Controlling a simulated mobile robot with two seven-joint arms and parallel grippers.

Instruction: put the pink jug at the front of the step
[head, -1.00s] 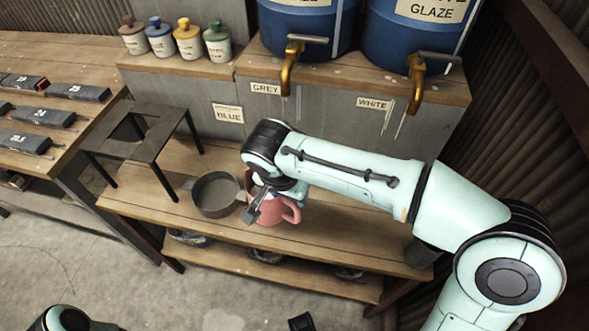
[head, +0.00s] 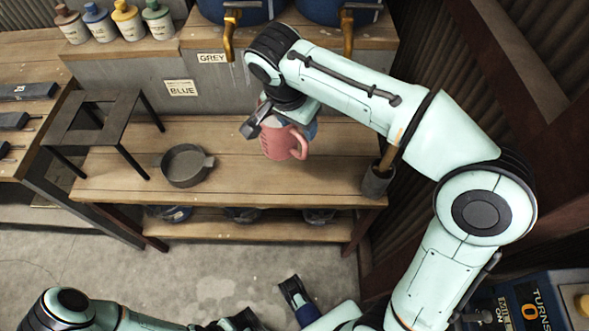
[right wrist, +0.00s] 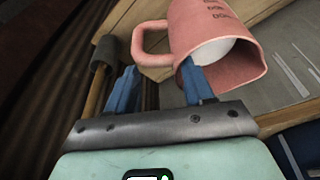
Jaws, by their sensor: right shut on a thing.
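A dark pan (head: 186,166) stands on the step left of the jug. A black metal stand (head: 92,118) is farther left. A grey pot holding a wooden handle (head: 377,180) stands at the right end. The step's front middle is clear. Brass taps (head: 229,35) hang behind.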

